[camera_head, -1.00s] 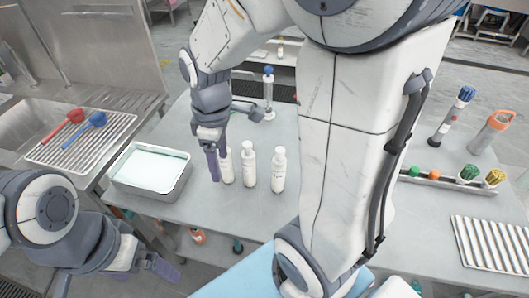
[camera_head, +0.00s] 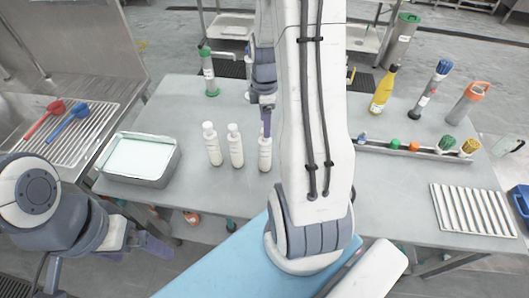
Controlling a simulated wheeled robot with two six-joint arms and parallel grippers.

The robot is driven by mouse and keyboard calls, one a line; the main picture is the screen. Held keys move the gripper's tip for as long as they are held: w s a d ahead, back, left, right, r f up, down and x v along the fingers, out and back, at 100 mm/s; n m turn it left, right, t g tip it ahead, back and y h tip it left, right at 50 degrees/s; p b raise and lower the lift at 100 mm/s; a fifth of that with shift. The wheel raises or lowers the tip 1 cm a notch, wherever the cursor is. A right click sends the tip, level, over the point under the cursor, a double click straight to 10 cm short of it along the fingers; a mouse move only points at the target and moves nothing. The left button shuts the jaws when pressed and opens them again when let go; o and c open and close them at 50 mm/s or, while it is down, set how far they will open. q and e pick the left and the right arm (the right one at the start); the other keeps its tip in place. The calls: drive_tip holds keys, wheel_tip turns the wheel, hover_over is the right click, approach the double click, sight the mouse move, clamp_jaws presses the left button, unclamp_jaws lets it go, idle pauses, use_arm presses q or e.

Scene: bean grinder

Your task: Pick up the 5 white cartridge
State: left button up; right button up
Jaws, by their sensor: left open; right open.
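Three white bottle-like containers, which look like the white cartridges, stand upright in a row on the grey table: the left one (camera_head: 213,148), the middle one (camera_head: 235,149) and the right one (camera_head: 265,155). My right gripper (camera_head: 267,124) is open, pointing down at the top of the right one. Its fingers overlap that cap in the picture, and I cannot tell whether they touch. My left gripper (camera_head: 156,248) is open and empty, low at the left in front of the table. My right arm hides the table's middle.
A tray of pale liquid (camera_head: 140,160) stands left of the cartridges. A green-topped bottle (camera_head: 209,75) is behind them. On the right are a yellow bottle (camera_head: 383,92), a rack with coloured tops (camera_head: 405,153) and a ribbed tray (camera_head: 472,211). Bare table lies around the cartridges.

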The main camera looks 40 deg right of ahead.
drive_tip(key=p, duration=0.1)
hover_over(265, 151)
drive_tip(key=w+d, duration=0.1)
drive_tip(key=w, duration=0.1)
drive_tip(key=f, duration=0.4)
drive_tip(key=shift+s+d+f, duration=0.15)
drive_tip(key=shift+s+f, duration=0.05)
clamp_jaws()
idle(0.8)
